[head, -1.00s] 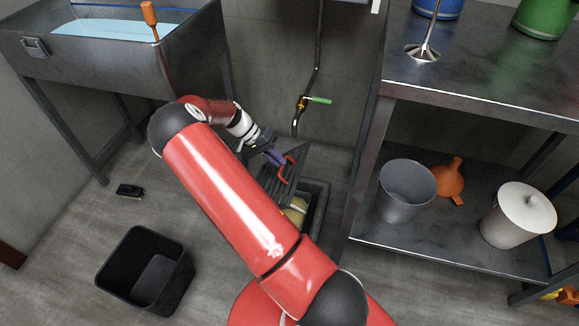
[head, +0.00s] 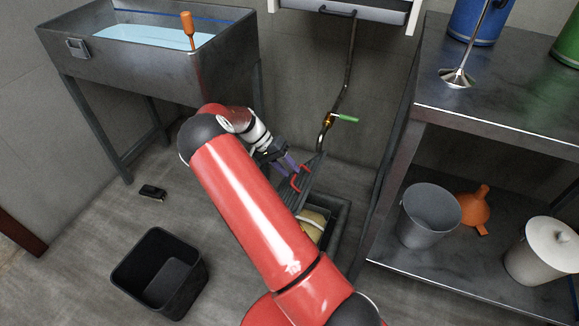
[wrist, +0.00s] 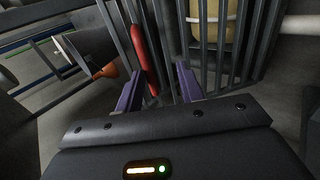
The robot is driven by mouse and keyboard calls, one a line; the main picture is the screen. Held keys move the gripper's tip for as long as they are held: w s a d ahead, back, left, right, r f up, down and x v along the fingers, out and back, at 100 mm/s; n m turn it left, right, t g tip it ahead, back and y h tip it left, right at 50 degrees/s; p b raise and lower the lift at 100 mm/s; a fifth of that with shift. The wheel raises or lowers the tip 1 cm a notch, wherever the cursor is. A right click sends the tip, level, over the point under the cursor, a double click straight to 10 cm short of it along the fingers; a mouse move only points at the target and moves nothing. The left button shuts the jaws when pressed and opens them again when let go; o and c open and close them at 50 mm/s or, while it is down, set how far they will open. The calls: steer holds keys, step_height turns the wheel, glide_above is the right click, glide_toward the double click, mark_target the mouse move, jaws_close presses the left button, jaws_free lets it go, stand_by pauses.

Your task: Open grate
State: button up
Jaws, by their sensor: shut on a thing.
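The grate (head: 317,175) is a dark barred panel, tilted up off the floor pit (head: 344,226). Its red handle (head: 298,182) stands out on the side facing my gripper (head: 288,167). The purple fingers are shut on the handle. In the wrist view my gripper (wrist: 158,78) has the red handle (wrist: 140,50) between its fingers, close to the left one, with the bars of the grate (wrist: 175,30) just beyond. A tan rounded thing (head: 312,224) shows in the pit. My arm hides part of the pit and the grate's lower edge.
A metal shelf unit (head: 500,125) stands close at right, holding a grey bucket (head: 430,215), an orange funnel (head: 474,208) and a white lidded pot (head: 543,250). A pipe with a green-handled valve (head: 343,118) is behind the grate. A black bin (head: 160,272) stands on the left floor.

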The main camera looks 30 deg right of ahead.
steer(key=shift+o, duration=0.5)
steer(key=shift+a+f, duration=0.15)
steer(key=shift+a, duration=0.05)
step_height(320, 180, up, 20)
steer(key=p, duration=0.1)
steer(key=shift+d, duration=0.2)
stand_by(0.3)
